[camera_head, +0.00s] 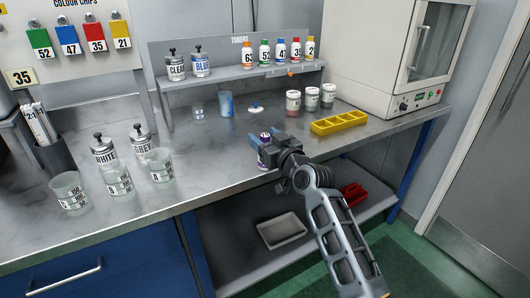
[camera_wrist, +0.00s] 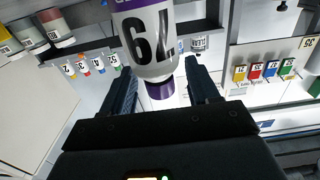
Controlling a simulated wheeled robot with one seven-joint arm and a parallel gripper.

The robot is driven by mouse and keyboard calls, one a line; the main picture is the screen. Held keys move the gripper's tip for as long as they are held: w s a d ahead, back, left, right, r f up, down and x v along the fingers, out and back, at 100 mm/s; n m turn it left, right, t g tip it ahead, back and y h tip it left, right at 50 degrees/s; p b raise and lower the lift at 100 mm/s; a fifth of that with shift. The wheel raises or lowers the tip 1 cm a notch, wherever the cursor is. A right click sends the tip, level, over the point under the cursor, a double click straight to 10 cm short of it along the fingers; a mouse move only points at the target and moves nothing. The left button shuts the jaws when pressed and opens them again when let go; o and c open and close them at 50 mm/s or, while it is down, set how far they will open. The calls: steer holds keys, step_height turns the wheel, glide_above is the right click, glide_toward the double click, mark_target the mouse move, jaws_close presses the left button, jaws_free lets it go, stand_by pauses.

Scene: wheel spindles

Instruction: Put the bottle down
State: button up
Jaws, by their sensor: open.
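The bottle (camera_wrist: 150,45) is white with a purple cap and the number 79, upside down in the wrist view. In the head view the bottle (camera_head: 263,158) is upright at the bench's front edge, partly hidden by my gripper. My gripper (camera_head: 266,138) is open, with its fingers on either side of the bottle's upper part. In the wrist view, gaps show between the fingers of my gripper (camera_wrist: 160,70) and the cap. The bottle's base appears to rest on the bench (camera_head: 222,158), but the contact is hidden.
A yellow tray (camera_head: 340,122) lies to the right, with several lidded cups behind. A riser shelf (camera_head: 228,73) holds toner bottles and tins. Tins (camera_head: 103,152) and clear beakers (camera_head: 70,193) stand left. An oven (camera_head: 400,60) fills the back right. Bare bench lies left of my gripper.

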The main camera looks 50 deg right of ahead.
jaws_close()
stand_by(0.5)
steer(key=shift+r, duration=0.1)
step_height(320, 180, up, 4)
steer(key=shift+d+r, duration=0.1)
steer(key=shift+r, duration=0.05)
steer(key=s+d+r+b, duration=0.2)
steer(key=s+d+r, duration=0.4)
steer(key=s+d, duration=0.1)
steer(key=shift+s+d+r, duration=0.25)
steer(key=shift+s+d, duration=0.1)
steer(key=shift+s, duration=0.4)
steer(key=shift+s, duration=0.15)
